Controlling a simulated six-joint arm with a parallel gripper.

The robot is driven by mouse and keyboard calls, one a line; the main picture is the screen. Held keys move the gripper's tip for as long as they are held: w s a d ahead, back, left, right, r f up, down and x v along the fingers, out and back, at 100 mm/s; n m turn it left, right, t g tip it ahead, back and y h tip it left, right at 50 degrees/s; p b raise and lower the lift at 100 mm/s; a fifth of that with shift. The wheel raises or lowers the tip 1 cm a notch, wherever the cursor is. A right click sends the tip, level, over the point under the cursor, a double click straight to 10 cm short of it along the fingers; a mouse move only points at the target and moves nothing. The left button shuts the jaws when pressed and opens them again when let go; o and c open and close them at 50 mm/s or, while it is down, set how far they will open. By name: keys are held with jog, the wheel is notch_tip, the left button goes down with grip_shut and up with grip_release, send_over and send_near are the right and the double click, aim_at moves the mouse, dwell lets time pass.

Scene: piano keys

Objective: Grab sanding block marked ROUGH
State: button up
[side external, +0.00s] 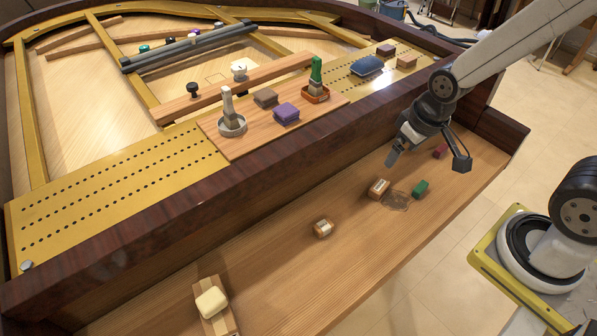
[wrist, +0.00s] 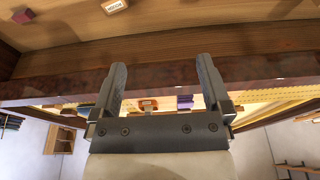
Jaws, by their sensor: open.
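A small wooden block with a white label (side external: 378,187) lies on the wooden shelf in front of the piano rail, below and a little left of my gripper (side external: 427,164). A second pale-labelled block (side external: 323,228) lies farther left on the shelf. The side view is too small to read either label. In the wrist view, a block with a white label (wrist: 115,5) is cut off at the top edge; its dark lettering looks like ROUGH, but I cannot be sure. My gripper, seen in the wrist view (wrist: 161,65), is open with nothing between its fingers, above the shelf.
A green block (side external: 420,187) lies right of the nearer labelled block, beside a dark patch. A red block (side external: 440,152) lies behind my gripper and shows in the wrist view (wrist: 22,15). A cream block (side external: 212,302) is at front left. The dark rail (side external: 200,195) rises behind the shelf.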

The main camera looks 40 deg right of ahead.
jog(key=shift+f, duration=0.15)
dwell(0.7)
jog(key=n+h, duration=1.3)
jog(key=n, duration=0.7)
send_near(378, 187)
jog(key=d, duration=0.2)
jog(key=shift+s+d, duration=0.15)
jog(key=shift+d, duration=0.2)
jog(key=shift+f+n, duration=0.3)
jog(key=shift+w+x, duration=0.15)
jog(key=shift+x, duration=1.8)
jog(key=shift+w+x, duration=0.2)
jog(key=shift+x, duration=1.75)
jog(key=shift+a+f, duration=0.2)
jog(key=shift+c, duration=0.2)
grip_shut()
